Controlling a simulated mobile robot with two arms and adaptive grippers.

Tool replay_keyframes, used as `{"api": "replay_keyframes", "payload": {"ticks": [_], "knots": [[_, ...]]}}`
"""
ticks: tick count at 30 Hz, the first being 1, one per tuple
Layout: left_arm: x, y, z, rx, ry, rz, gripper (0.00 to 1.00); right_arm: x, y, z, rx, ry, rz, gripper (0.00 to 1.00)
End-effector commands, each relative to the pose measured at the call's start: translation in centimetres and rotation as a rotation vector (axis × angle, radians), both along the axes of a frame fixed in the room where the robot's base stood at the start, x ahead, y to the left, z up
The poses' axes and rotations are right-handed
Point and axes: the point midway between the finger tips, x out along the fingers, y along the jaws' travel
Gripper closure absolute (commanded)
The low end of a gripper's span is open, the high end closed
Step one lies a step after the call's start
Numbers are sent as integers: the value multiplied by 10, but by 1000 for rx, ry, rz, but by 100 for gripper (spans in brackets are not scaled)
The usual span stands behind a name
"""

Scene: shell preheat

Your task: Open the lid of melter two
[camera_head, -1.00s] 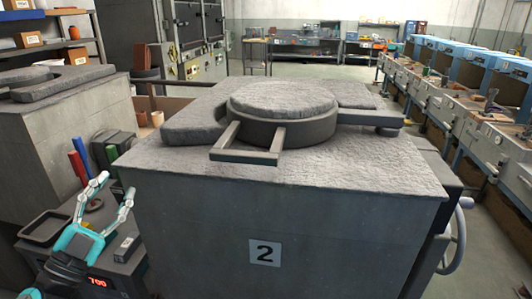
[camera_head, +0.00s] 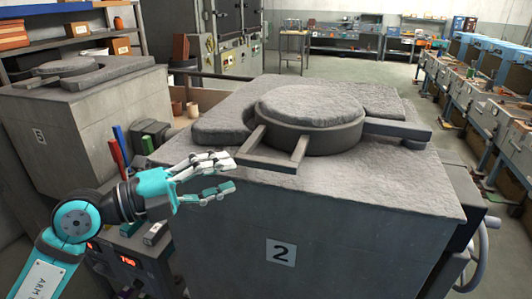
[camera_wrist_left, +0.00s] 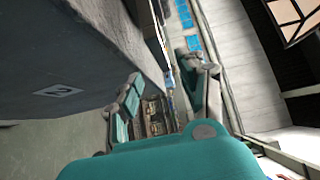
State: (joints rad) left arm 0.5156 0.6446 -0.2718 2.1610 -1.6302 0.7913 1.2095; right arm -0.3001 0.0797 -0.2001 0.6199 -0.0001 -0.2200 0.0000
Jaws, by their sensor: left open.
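Melter two (camera_head: 330,215) is a grey block with a "2" plate on its front. Its round grey lid (camera_head: 312,104) lies flat on top, closed. A bar handle (camera_head: 300,150) sticks out from the lid's near left side. My left gripper (camera_head: 231,174) is open and empty at the melter's near left top edge, its fingers pointing right toward the handle's left corner. I cannot tell whether they touch it. In the left wrist view the open fingers (camera_wrist_left: 165,92) show beside the melter's front, and the "2" plate (camera_wrist_left: 60,90) is visible. My right gripper is not in view.
Another melter (camera_head: 75,115) marked "5" stands at the left. A control box with a red display (camera_head: 127,261) and red and blue upright handles (camera_head: 118,143) stand left of melter two. A handwheel (camera_head: 482,255) is at its right.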

Motion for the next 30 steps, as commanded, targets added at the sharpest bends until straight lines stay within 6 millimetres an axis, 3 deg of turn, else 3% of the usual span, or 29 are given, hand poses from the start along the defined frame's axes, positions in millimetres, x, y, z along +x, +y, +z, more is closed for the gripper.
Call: {"api": "replay_keyframes", "payload": {"ticks": [6, 12, 26, 30], "knots": [[21, -43, 4, -4, 0, -2, 60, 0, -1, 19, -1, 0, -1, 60], [35, -69, 2, -3, 0, -1, 60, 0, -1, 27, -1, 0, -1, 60], [41, -80, 0, 0, -1, 0, 60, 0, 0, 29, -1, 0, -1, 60], [41, -80, 0, 0, -1, 0, 78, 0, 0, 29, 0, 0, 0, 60]]}}
